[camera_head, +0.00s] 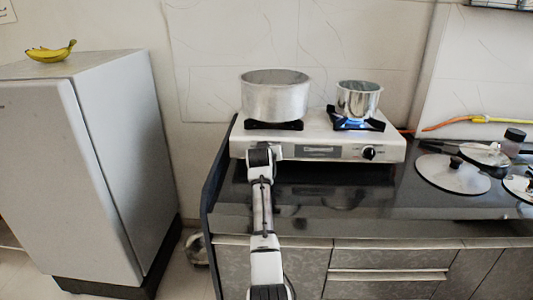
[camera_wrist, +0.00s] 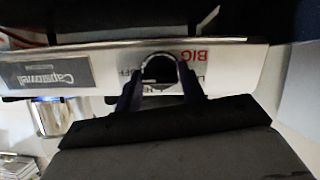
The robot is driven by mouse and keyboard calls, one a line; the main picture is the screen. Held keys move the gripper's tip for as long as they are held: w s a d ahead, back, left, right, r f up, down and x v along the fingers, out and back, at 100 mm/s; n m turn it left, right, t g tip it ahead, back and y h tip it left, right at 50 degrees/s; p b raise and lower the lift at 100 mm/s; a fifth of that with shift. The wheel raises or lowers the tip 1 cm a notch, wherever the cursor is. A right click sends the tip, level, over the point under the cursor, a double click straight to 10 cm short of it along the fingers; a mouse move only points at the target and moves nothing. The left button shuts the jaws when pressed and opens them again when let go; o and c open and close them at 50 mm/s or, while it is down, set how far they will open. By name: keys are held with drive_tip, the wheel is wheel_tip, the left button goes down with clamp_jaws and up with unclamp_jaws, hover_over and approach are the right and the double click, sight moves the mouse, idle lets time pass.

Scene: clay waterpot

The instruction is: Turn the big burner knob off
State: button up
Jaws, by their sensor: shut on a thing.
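The two-burner stove (camera_head: 320,122) stands on the dark counter. Its left knob, the big burner knob, is hidden behind my gripper (camera_head: 263,152) in the head view. In the wrist view this dark round knob (camera_wrist: 160,66) shows on the front panel, beside partly covered red lettering reading "BIG". My gripper (camera_wrist: 160,84) has one finger on each side of the knob and is shut on it. The big pot (camera_head: 275,97) sits on the left burner, and I see no flame under it.
A small steel pot (camera_head: 358,99) sits on the right burner over a blue flame (camera_head: 357,124). The right knob (camera_head: 368,153) is free. Pot lids (camera_head: 452,174) lie on the counter at right. A fridge (camera_head: 90,150) with bananas (camera_head: 50,52) on top stands at left.

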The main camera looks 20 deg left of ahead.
drive_tip(key=o, duration=1)
drive_tip(key=shift+c, duration=0.2)
drive_tip(key=b+v, duration=0.2)
drive_tip(key=v, duration=1.1)
drive_tip(key=shift+s, duration=0.4)
drive_tip(key=shift+r, duration=0.15)
